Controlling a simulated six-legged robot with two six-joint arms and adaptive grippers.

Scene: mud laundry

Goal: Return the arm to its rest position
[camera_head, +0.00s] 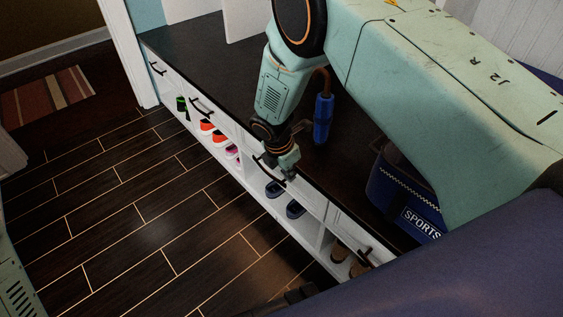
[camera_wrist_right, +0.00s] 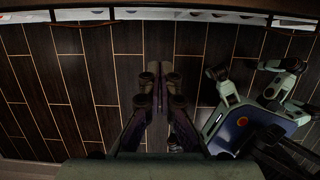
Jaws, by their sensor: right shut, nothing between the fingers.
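My right arm reaches in from the right in the head view and bends down over the front edge of a dark bench top (camera_head: 215,75). My right gripper (camera_head: 289,171) hangs just in front of the white drawer fronts, close to a dark handle. I cannot tell whether it touches the handle. In the wrist view the two fingers of my right gripper (camera_wrist_right: 158,75) lie together over the dark floor, with nothing between them. My left gripper is in neither view.
A blue sports bag (camera_head: 408,207) is at the right, partly behind my arm. Shoes (camera_head: 213,133) sit in the open cubbies. A striped rug (camera_head: 47,94) lies far left. The floor (camera_head: 135,215) is clear.

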